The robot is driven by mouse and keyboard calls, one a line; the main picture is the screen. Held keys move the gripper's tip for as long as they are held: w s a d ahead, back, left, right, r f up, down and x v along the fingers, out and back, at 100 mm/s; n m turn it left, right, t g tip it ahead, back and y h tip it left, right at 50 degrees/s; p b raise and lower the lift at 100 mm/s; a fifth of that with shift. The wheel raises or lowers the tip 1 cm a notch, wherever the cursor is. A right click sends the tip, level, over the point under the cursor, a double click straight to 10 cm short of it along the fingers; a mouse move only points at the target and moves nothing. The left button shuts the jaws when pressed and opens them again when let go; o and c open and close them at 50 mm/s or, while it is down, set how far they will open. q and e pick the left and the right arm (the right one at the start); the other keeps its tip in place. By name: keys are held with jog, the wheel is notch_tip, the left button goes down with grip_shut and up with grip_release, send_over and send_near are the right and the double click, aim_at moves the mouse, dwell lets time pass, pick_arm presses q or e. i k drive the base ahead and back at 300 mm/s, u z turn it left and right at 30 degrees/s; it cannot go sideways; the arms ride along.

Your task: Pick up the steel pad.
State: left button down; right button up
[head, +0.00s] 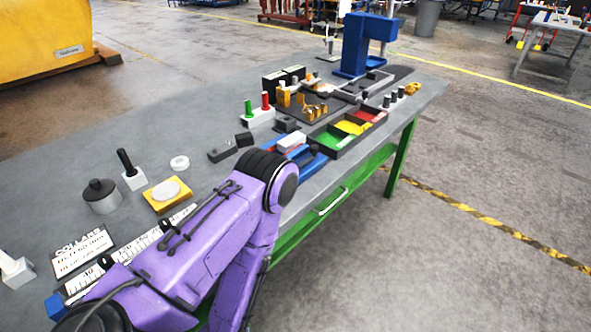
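No part is plainly marked as the steel pad. A pale grey round disc (167,190) lies flat on a yellow square block (152,199) on the left part of the bench, and it may be the steel pad. A smaller whitish round piece (180,162) lies on the bench just behind it. Neither of my grippers is in view. One purple arm of mine crosses the front of the bench, its bent joint to the right of the disc, and hides part of the bench edge.
On the grey bench (215,98), a grey cylinder with a dark knob (101,196) and a black-handled white block (132,171) stand near the disc. A printed sign (82,251) lies in front. Coloured trays (352,128) and a blue press (364,45) stand farther right.

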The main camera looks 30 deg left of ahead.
aim_at(286, 145)
jog(key=k, duration=0.75)
jog(key=z, duration=1.1)
jog(key=i, duration=0.75)
jog(key=u, duration=2.25)
